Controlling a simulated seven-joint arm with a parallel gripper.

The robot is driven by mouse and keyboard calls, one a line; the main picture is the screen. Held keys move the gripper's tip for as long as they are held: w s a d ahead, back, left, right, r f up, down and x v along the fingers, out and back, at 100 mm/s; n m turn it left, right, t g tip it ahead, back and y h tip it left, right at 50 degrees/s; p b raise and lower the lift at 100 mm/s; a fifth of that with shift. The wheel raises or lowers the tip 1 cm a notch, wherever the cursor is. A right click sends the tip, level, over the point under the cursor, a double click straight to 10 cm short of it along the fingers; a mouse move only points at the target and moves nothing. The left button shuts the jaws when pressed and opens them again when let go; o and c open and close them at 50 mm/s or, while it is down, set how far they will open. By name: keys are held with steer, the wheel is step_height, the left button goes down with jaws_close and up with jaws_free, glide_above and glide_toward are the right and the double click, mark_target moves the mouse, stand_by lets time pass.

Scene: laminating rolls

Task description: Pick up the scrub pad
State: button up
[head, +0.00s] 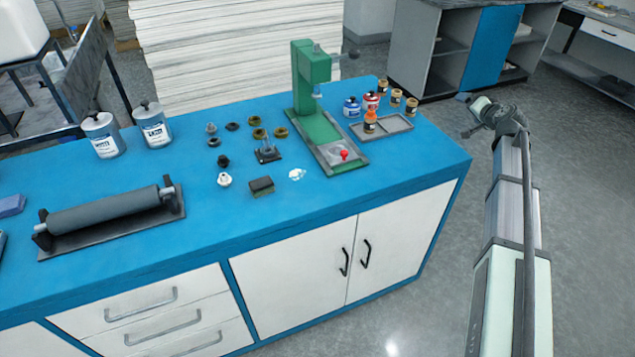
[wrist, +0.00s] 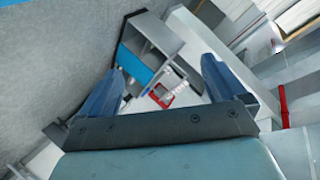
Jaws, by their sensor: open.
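A small dark block with a brownish-grey top (head: 262,186), which looks like the scrub pad, lies flat on the blue bench top (head: 215,225) near its front edge. It sits left of the green press and right of a small white fitting. My gripper (head: 466,115) is off the right end of the bench, well apart from the pad. In the wrist view my gripper (wrist: 163,68) has its two blue fingers spread wide with nothing between them. The pad does not show in the wrist view.
The green press (head: 306,85) stands between my gripper and the pad. Bottles and a grey tray (head: 388,130) are near the bench's right end. Small knobs and a dark fixture (head: 267,152) lie behind the pad. A roller (head: 105,210) and two cans are left. The front right bench top is clear.

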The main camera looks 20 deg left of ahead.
steer(key=s+a+n+g, duration=0.3)
steer(key=s+a, duration=0.2)
steer(key=a, duration=0.6)
steer(key=s+a+f+n+g, duration=0.15)
steer(key=s+a, duration=0.35)
steer(key=a, duration=0.7)
steer(key=s+a+n+g, duration=0.4)
steer(key=s+a, duration=0.2)
steer(key=a, duration=0.5)
steer(key=s+a+r+n+g+h, duration=0.1)
steer(key=s+a+n+g+h, duration=0.15)
steer(key=s+a, duration=0.85)
steer(key=n+g+h, duration=0.1)
steer(key=n+h, duration=0.2)
glide_above(261, 182)
steer(key=f, duration=0.3)
steer(key=a+f, duration=0.1)
steer(key=f, duration=0.1)
steer(key=shift+f, duration=0.25)
steer(key=shift+d+f, duration=0.3)
steer(key=shift+f, duration=0.35)
steer(key=f, duration=0.4)
steer(key=shift+d, duration=0.2)
